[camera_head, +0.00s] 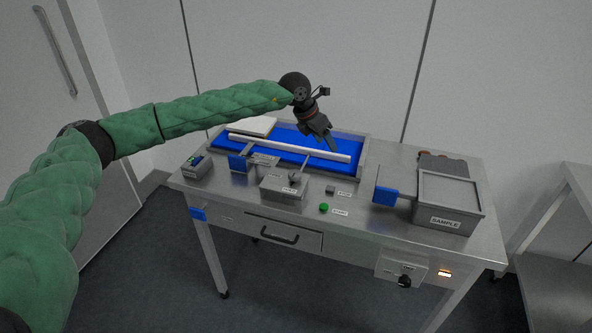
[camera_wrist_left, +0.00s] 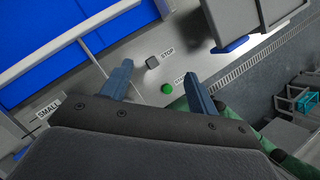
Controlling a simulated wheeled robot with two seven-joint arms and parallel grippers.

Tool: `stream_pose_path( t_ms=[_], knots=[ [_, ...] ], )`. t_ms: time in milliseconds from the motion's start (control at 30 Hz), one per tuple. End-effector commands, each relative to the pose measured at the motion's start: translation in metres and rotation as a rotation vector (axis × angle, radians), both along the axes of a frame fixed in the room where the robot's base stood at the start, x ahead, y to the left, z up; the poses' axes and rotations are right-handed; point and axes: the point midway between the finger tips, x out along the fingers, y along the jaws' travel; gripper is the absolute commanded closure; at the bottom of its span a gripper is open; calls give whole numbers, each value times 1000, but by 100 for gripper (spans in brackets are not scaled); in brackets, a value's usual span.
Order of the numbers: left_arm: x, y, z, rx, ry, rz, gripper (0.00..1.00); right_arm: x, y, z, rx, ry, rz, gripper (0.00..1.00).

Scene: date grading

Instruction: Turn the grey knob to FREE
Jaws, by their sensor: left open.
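A dark knob (camera_head: 404,281) sits on a light grey control box (camera_head: 400,268) on the front right of the steel table. The box's small labels are too small to read, so I cannot tell the knob's setting or find the word FREE. My left gripper (camera_head: 327,143) is above the blue belt, well behind and left of the knob. In the left wrist view, its two fingers (camera_wrist_left: 155,78) are apart with nothing between them. The knob cannot be made out in that view. My right gripper is not in view.
A green START button (camera_head: 324,207) and a grey STOP button (camera_head: 330,189) are on the tabletop (camera_head: 355,215). A SAMPLE box (camera_head: 446,222) stands at the right, above the control box. A drawer (camera_head: 283,236) is at the front. Floor in front of the table is clear.

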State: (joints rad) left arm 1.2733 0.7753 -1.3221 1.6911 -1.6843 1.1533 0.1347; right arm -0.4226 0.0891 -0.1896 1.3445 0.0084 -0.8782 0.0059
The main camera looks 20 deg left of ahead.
Motion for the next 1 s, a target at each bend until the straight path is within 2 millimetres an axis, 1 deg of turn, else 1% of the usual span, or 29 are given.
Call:
stream_pose_path(
  t_ms=[33,100,200,333,433,633,1000],
  knots=[
    [-4,14,-7,76,31,3,40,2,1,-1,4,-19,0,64],
    [-12,32,-14,178,75,6,40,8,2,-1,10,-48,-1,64],
    [-23,54,-20,295,138,14,40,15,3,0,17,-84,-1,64],
    [-36,72,-22,387,208,22,40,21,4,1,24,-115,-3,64],
    [-41,78,-22,419,238,26,40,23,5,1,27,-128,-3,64],
    [-43,79,-30,425,247,35,40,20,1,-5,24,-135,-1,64],
    [-43,79,-73,423,247,34,40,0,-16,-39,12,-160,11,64]
  ],
)
